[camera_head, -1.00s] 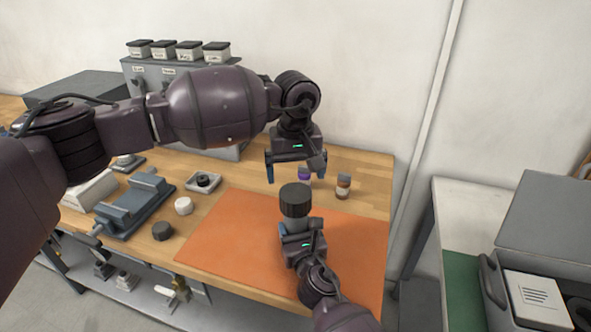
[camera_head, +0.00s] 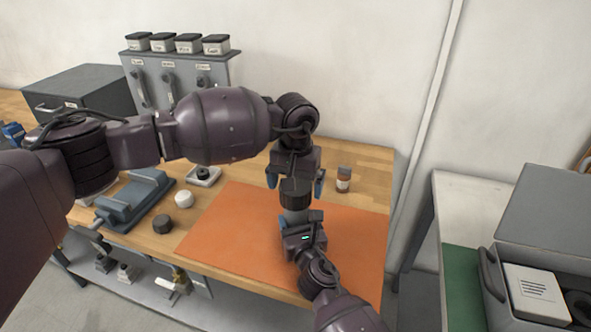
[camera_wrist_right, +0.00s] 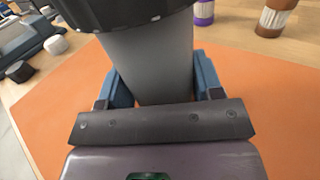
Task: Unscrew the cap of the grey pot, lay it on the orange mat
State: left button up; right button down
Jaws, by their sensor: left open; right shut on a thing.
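The grey pot (camera_head: 296,216) stands upright in my right gripper (camera_head: 300,224), which is shut on its body over the orange mat (camera_head: 235,225). Its dark ribbed cap (camera_head: 295,193) is on top of the pot. My left gripper (camera_head: 296,184) is open and points down from above, one finger to each side of the cap with gaps between. The right wrist view shows the pot's grey body (camera_wrist_right: 150,60) between the blue fingers, with the cap's dark lower edge (camera_wrist_right: 120,12) cut off at the top.
A brown bottle (camera_head: 343,180) stands behind the mat. A purple one (camera_wrist_right: 204,12) shows in the right wrist view. Left of the mat are a dark cap (camera_head: 162,224), a white cap (camera_head: 184,200) and a blue-grey vise (camera_head: 135,200). The mat's left part is bare.

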pick_arm(q)
jog(key=shift+f, duration=1.25)
